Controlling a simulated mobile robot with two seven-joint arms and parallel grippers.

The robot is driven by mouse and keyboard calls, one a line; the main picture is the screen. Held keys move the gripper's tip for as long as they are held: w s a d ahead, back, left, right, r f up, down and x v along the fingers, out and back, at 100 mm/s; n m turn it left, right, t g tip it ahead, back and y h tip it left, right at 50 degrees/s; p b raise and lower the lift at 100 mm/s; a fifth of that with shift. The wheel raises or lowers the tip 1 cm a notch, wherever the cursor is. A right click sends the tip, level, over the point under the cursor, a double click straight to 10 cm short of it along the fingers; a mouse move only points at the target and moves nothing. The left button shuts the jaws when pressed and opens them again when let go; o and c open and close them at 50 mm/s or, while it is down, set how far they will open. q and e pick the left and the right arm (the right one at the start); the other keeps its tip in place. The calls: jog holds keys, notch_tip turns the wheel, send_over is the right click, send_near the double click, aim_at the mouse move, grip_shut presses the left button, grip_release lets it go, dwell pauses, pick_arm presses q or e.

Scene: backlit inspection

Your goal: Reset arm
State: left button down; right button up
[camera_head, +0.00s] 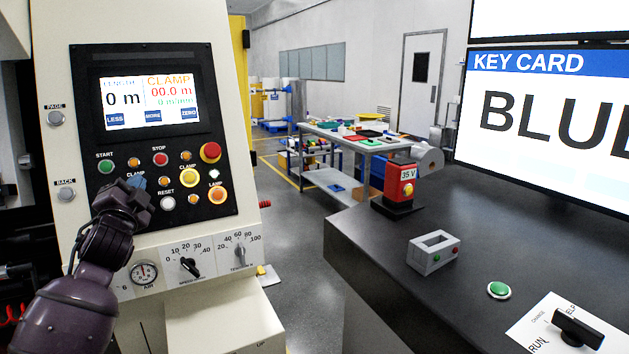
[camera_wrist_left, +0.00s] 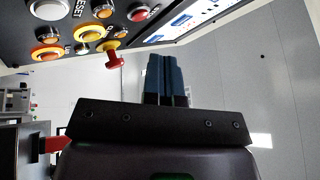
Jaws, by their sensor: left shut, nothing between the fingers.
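My left arm comes in from the left in the head view, dark purple-grey. Its left gripper (camera_head: 137,181) is in front of the lower left of the control panel (camera_head: 222,140), near the green START button (camera_head: 106,166). In the left wrist view the blue fingers (camera_wrist_left: 165,70) are together and hold nothing. Whether the fingertips touch the panel cannot be told from the head view. In the wrist view the fingers point past the panel edge, and a red knob (camera_wrist_left: 118,57) stands to their left. My right gripper is not in view.
To the right are a dark desk (camera_head: 480,220) with a red 35 V device (camera_head: 402,190), a grey slotted box (camera_head: 433,252), a green button (camera_head: 499,290) and a black switch (camera_head: 577,328).

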pick_arm(q)
jog(key=s+d+f+n+g+h, duration=0.15)
jog(key=s+d+f, duration=0.25)
jog(key=f, duration=0.5)
jog(key=s+d+f+n+g+h, duration=0.1)
jog(key=s+d+f+n+h, duration=0.2)
jog(key=f, duration=0.6)
jog(key=s+d+f+n+g+h, duration=0.1)
jog(key=s+d+f+g, duration=0.1)
jog(key=s+d+f, duration=0.5)
jog(key=s+f+n+g, duration=0.3)
jog(key=s+f+g, duration=0.2)
jog(key=s+f, duration=1.6)
jog(key=s, duration=0.2)
jog(key=shift+s+f+n+g+y, duration=0.2)
jog(key=shift+s+n+g+y, duration=0.1)
jog(key=shift+n+g+y, duration=0.05)
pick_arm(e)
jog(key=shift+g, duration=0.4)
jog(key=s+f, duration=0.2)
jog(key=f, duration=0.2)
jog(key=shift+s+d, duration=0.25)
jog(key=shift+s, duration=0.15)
